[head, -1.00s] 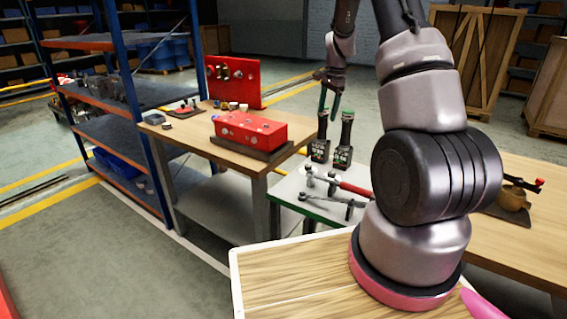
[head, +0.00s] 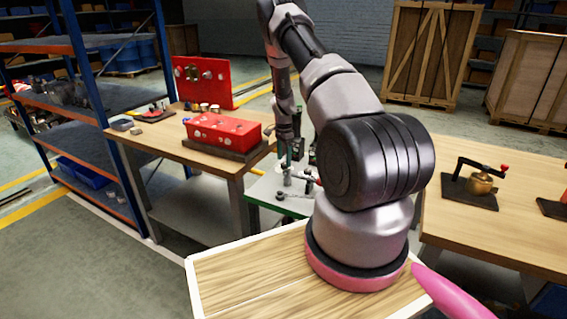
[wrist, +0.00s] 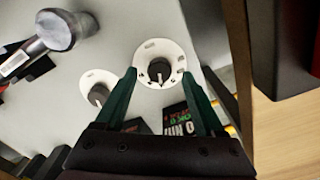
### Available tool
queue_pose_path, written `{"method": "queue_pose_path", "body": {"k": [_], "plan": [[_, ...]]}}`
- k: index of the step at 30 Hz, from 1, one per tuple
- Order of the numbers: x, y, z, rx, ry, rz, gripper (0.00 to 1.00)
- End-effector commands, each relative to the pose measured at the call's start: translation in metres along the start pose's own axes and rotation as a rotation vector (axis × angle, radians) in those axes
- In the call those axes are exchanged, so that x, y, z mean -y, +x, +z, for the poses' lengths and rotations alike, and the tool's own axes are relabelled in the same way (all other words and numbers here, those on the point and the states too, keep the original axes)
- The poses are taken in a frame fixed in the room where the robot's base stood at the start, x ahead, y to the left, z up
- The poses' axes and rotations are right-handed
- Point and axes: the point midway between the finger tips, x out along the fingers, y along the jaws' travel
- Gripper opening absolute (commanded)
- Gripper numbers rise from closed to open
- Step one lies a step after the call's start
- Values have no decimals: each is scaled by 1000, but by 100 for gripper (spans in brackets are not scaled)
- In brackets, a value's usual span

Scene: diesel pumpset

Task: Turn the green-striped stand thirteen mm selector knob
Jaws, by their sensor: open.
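In the wrist view a dark selector knob (wrist: 159,70) sits on a round white dial plate, with its pointer visible. My gripper (wrist: 159,76) is open and empty, its green fingers on either side of this knob in the picture; I cannot tell whether they touch it. A second knob (wrist: 98,95) on a similar white dial is to the left, outside the fingers. I cannot make out which stand carries a green stripe. In the head view my gripper (head: 288,157) is over the small table, partly blurred into the stands.
The small green-edged table (head: 262,190) holds tools and stands, partly hidden by my arm. A red box (head: 222,132) sits on the wooden bench to the left. A grey-headed tool (wrist: 55,32) lies near the dials.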

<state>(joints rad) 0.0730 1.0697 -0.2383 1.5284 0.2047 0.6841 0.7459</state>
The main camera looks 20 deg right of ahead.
Motion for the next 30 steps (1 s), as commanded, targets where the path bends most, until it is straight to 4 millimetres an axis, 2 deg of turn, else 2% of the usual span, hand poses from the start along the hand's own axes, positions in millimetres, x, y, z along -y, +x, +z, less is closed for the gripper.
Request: {"method": "queue_pose_path", "body": {"k": [3, 6, 15, 17, 18, 21, 30], "plan": [[0, 14, 0, 1, 0, 1, 71], [1, 20, 0, 0, -1, -1, 71], [1, 22, 0, 0, -1, -1, 71], [0, 22, 0, 0, -1, -1, 52], [0, 22, 0, 0, -1, -1, 37], [0, 22, 0, 0, -1, -1, 0], [1, 22, 0, 0, -24, -1, 0]]}}
